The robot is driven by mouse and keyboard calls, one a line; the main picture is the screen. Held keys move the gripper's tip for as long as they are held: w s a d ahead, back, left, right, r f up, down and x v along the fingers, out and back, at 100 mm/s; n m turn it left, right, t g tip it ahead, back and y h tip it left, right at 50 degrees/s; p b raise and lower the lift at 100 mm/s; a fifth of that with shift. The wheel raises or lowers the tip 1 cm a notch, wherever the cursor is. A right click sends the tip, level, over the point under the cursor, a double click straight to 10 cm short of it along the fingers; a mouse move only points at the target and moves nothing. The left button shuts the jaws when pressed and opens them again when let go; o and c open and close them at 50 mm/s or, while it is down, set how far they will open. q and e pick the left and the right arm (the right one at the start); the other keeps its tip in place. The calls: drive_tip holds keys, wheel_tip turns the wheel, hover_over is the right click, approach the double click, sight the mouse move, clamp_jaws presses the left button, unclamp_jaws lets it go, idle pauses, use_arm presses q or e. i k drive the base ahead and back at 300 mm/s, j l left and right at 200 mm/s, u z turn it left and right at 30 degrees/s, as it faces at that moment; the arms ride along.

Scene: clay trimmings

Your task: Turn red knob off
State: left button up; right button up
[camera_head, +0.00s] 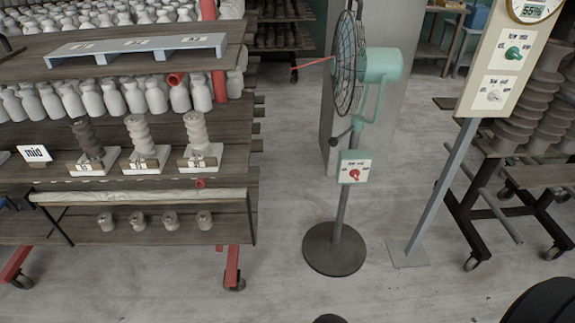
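A red knob (355,173) sits on the lower part of a small control box (350,165), which has a white label face and a pale green case. The box is fixed to the pole of a standing fan (382,65) with a pale green motor housing, a dark wire cage and a round dark base (335,249). Small lettering is printed above the knob, too small to read surely. Which way the knob points cannot be told. Neither of my grippers is clearly in view, and nothing is seen touching the knob.
A shelf rack (150,235) with clay pieces stands at the left. A slanted post holds a panel (510,62) with a green knob (513,53) and a white knob (494,96). A wheeled cart (515,200) stands at the right. The floor before the fan is mostly clear.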

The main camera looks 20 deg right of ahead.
sight(355, 174)
drive_tip(key=z, duration=1.15)
